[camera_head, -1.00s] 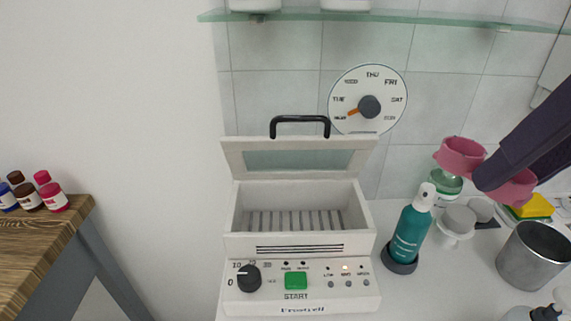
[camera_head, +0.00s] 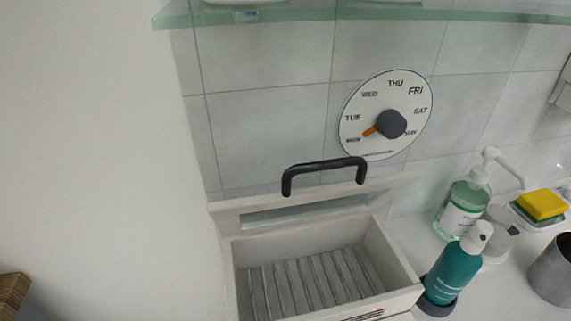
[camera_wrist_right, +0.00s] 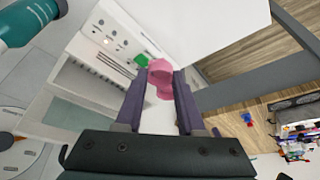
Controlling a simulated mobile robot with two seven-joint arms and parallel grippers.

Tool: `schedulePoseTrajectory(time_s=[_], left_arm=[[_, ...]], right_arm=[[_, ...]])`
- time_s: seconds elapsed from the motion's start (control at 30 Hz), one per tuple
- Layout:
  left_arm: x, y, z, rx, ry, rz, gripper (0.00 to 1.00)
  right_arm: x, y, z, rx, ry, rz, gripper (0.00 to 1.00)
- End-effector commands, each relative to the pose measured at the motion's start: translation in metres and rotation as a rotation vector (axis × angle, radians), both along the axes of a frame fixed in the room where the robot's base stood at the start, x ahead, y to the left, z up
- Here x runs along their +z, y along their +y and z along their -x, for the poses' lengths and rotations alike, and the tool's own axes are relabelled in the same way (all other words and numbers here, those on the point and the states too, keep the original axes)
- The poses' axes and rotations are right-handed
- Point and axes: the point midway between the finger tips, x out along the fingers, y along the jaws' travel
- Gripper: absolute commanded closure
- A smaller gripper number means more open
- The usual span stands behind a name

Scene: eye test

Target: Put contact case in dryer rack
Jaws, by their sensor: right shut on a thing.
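The pink contact case (camera_wrist_right: 160,78), with two rounded lobes, shows in the right wrist view. My right gripper (camera_wrist_right: 158,86) is shut on it between its two dark purple fingers. In that view the case appears beside the dryer's green start button; its height above the surface is hard to tell. The dryer (camera_head: 405,272) is an open white box in the head view, its lid raised with a black handle (camera_head: 324,174) on top. Its slatted rack (camera_head: 310,285) looks empty; the front panel is cut off below. Neither gripper shows in the head view.
A teal bottle (camera_head: 455,270) stands close to the dryer's right. A clear green pump bottle (camera_head: 464,205), a yellow sponge (camera_head: 541,204) and a grey metal cup (camera_head: 553,268) are farther right. A glass shelf (camera_head: 350,16) and a weekday dial (camera_head: 388,115) are above.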

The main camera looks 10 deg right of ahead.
Motion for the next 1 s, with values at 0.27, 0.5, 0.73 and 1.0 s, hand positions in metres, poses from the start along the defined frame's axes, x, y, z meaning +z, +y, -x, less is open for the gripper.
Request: schedulePoseTrajectory(time_s=[0.27, 0.5, 0.73, 1.0], left_arm=[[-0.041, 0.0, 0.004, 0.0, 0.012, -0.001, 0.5], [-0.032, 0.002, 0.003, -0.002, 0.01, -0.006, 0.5], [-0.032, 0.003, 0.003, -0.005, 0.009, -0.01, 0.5], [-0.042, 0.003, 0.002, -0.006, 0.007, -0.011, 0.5]], right_arm=[[-0.002, 0.002, -0.061, -0.002, -0.01, -0.002, 1.0], [0.002, 0.005, -0.13, -0.004, -0.003, -0.003, 1.0], [0.001, 0.007, -0.18, -0.002, -0.001, -0.003, 1.0], [-0.054, 0.007, -0.184, 0.0, 0.006, 0.0, 1.0]])
